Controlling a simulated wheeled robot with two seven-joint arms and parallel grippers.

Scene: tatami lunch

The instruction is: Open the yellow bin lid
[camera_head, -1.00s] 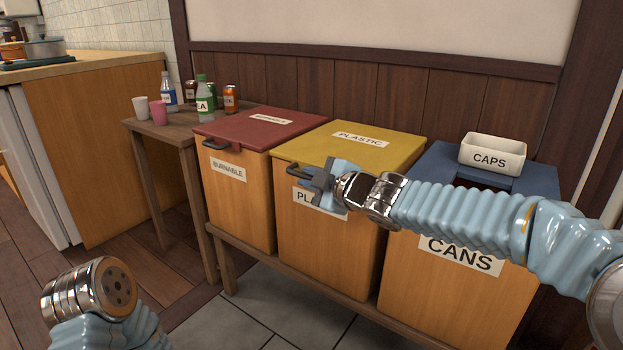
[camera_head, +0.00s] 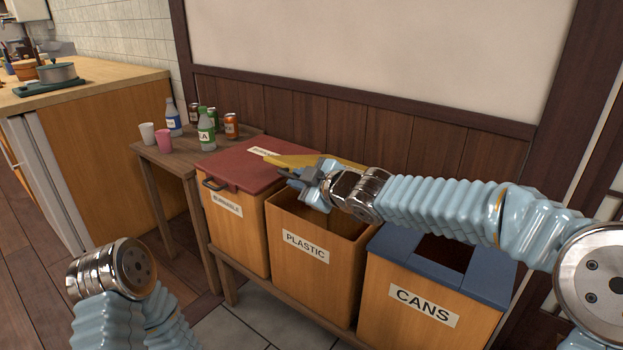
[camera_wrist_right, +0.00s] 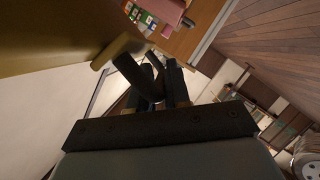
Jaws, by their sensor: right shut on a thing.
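The yellow lid (camera_head: 284,160) is raised off the PLASTIC bin (camera_head: 300,272) and shows nearly edge-on in the head view. The bin's open top and inner walls show below it. My right gripper (camera_head: 298,178) is at the lid's near edge, above the bin, shut on the lid's dark handle. In the right wrist view, the fingers (camera_wrist_right: 160,88) are around the dark handle bar (camera_wrist_right: 134,74), with the lid's yellow underside or face (camera_wrist_right: 55,45) at upper left. My right arm hides part of the lid. My left arm is at lower left; its gripper does not show.
The red BURNABLE lid (camera_head: 235,165) is shut, left of the open bin. The blue-topped CANS bin (camera_head: 415,285) stands right. A side table (camera_head: 165,150) holds bottles, cans and cups. The CAPS box is not visible now. Floor is clear in front.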

